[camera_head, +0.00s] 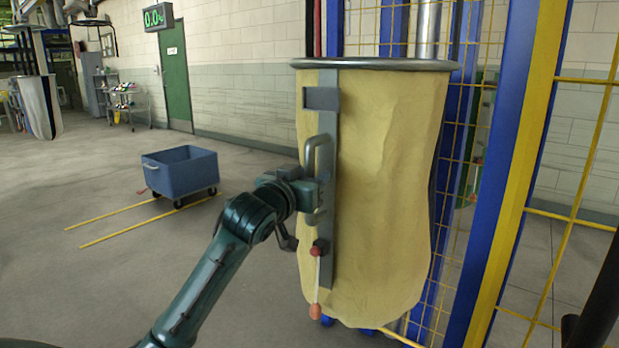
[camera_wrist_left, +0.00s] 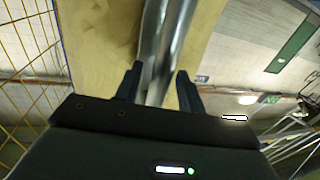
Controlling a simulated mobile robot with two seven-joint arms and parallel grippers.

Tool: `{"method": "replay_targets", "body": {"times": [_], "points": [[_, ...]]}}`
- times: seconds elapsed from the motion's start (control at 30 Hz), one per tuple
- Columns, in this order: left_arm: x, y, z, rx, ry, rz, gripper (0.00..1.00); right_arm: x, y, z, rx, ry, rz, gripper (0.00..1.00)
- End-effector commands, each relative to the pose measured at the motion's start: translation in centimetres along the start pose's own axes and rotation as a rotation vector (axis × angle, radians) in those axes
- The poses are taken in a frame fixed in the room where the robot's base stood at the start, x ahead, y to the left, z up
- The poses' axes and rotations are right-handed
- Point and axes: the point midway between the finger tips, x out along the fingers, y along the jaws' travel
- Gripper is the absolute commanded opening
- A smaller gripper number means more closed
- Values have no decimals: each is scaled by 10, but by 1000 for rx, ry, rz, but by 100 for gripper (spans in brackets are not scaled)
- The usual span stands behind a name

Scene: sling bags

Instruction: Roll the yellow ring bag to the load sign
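The yellow ring bag (camera_head: 390,190) hangs tall and upright from a grey metal ring at the right of the head view. A grey strip with a bar handle (camera_head: 309,158) runs down its left side. My left gripper (camera_head: 312,192) is at the lower part of this handle. In the left wrist view its two dark fingers (camera_wrist_left: 159,76) stand apart on either side of a grey bar; whether they press on it I cannot tell. My right gripper is not in view. I cannot make out a sign reading load.
Blue and yellow posts with yellow mesh (camera_head: 514,170) stand close behind and right of the bag. A blue cart (camera_head: 180,172) stands by yellow floor lines at the left. A green digital display (camera_head: 158,16) hangs near a green door (camera_head: 176,75). The left floor is mostly clear.

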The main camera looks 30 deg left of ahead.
Motion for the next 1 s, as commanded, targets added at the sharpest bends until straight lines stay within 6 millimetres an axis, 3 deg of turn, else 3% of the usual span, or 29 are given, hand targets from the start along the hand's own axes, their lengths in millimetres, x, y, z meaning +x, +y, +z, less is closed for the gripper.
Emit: {"method": "replay_targets", "body": {"times": [0.3, 0.77, 1.0], "points": [[2, 0, 0, 0, 1, 1, 38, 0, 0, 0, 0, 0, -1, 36], [2, 0, 0, 0, 1, 1, 1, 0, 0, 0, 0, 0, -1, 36], [2, 0, 0, 0, 0, 1, 0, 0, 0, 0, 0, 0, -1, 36]]}}
